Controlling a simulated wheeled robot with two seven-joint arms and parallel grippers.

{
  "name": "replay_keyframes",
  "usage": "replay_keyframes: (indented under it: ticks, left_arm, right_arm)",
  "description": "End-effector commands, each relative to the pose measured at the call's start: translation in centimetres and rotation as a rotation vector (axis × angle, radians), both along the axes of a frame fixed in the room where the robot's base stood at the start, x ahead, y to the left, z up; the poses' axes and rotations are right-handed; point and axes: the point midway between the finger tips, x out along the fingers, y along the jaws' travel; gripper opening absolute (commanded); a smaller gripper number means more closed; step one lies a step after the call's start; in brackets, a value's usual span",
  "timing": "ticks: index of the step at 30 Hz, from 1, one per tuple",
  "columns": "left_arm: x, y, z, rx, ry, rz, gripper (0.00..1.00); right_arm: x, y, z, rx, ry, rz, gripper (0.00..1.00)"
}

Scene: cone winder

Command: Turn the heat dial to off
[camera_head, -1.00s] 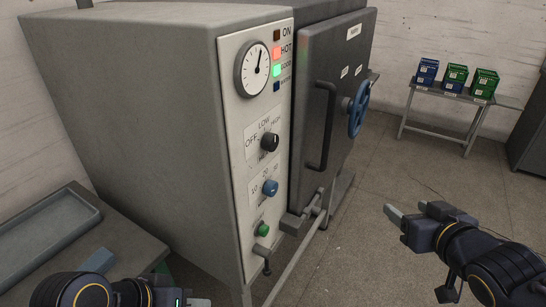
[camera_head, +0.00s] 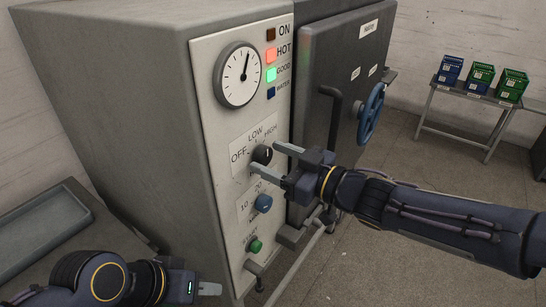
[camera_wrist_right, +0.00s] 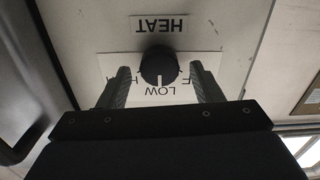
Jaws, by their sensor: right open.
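The heat dial (camera_head: 262,154) is a black knob on the pale control panel, with OFF, LOW and HIGH printed around it. In the right wrist view the dial (camera_wrist_right: 158,66) sits between my two fingertips, under an upside-down HEAT label, with a pale mark on its edge toward LOW. My right gripper (camera_head: 263,157) is open, one finger on either side of the dial; I cannot tell if they touch it. Part of the OFF and HIGH lettering is hidden in the wrist view. My left gripper (camera_head: 209,288) is low at the front, away from the panel; its opening is unclear.
A blue dial (camera_head: 263,203) and a green button (camera_head: 255,246) are below the heat dial. A gauge (camera_head: 238,75) and lamps are above. A door with a black handle (camera_head: 331,120) and blue handwheel (camera_head: 371,114) stands right. A grey tray (camera_head: 45,237) lies left.

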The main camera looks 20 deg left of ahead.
Motion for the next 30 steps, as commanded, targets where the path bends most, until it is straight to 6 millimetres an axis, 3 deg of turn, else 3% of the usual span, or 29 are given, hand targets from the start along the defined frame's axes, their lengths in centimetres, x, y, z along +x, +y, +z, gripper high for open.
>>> replay_keyframes:
  ticks: [10, 20, 30]
  left_arm:
    - [0.0, 0.0, 0.02, 0.0, 0.0, 0.0, 0.36]
    - [0.0, 0.0, 0.02, 0.0, 0.0, 0.0, 0.36]
    - [0.0, 0.0, -0.41, 0.0, 0.0, 0.0, 0.36]
  right_arm:
    - [0.25, 0.51, -0.02, -0.001, 0.0, -0.002, 0.59]
    - [0.24, 0.48, -0.01, -0.001, 0.0, -0.002, 0.16]
    - [0.21, 0.47, -0.1, -0.016, -0.045, -0.002, 0.14]
